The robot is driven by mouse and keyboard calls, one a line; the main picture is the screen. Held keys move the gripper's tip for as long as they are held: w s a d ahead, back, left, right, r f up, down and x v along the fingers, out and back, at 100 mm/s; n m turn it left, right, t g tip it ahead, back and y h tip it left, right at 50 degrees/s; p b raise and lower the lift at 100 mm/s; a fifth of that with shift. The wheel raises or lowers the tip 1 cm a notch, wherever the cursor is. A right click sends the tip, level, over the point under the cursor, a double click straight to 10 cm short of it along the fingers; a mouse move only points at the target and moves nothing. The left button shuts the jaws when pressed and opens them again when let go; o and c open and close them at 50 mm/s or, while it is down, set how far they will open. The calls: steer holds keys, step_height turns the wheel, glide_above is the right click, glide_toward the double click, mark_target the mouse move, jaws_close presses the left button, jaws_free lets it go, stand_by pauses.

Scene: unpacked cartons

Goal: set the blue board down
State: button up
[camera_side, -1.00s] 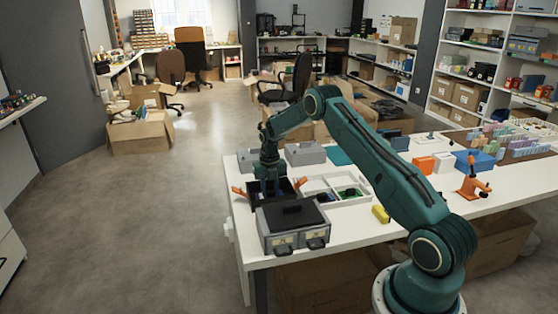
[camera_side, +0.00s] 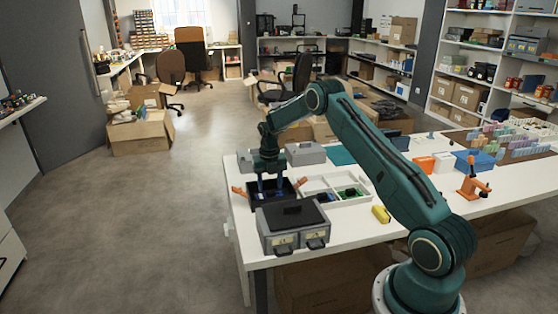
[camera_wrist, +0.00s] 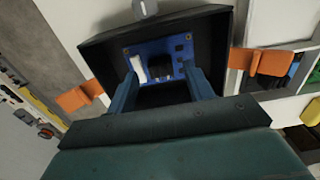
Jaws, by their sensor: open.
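The blue board (camera_wrist: 165,52) lies in the black bin (camera_wrist: 105,52), toward its far wall in the wrist view, with a white connector and a dark block on it. My gripper (camera_wrist: 159,70) is open, its two blue fingers spread apart over the near part of the board. I cannot tell whether the fingertips touch it. In the side view my gripper (camera_side: 271,190) points down into the black bin (camera_side: 258,201). The bin's walls and my fingers hide the board there. Orange clips (camera_wrist: 80,96) stick out at the bin's sides.
A grey case with a dark top (camera_side: 292,217) stands just in front of the bin. A white divided tray (camera_side: 345,201) is close on the right, with a green part inside. A grey box (camera_side: 306,154) sits behind. A yellow item (camera_side: 381,214) lies to the right.

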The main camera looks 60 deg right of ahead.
mark_target(270, 191)
step_height(270, 191, up, 10)
stand_by(0.5)
steer(key=shift+f, duration=0.1)
stand_by(0.4)
steer(key=s+a+r+m+t, duration=0.1)
steer(key=s+a+r+m, duration=0.55)
steer(key=a+r, duration=0.3)
steer(key=s+a+r+m+t, duration=0.2)
steer(key=s+a+r+m, duration=0.45)
steer(key=a+r, duration=0.35)
steer(key=s+a+m+t, duration=0.1)
steer(key=s+a+m, duration=0.4)
steer(key=s, duration=0.5)
steer(key=s+a+m+t, duration=0.1)
steer(key=s+a+m, duration=0.3)
steer(key=s+m, duration=0.5)
steer(key=shift+s+a+t, duration=0.3)
steer(key=shift+s+a, duration=0.1)
steer(key=shift+s, duration=0.7)
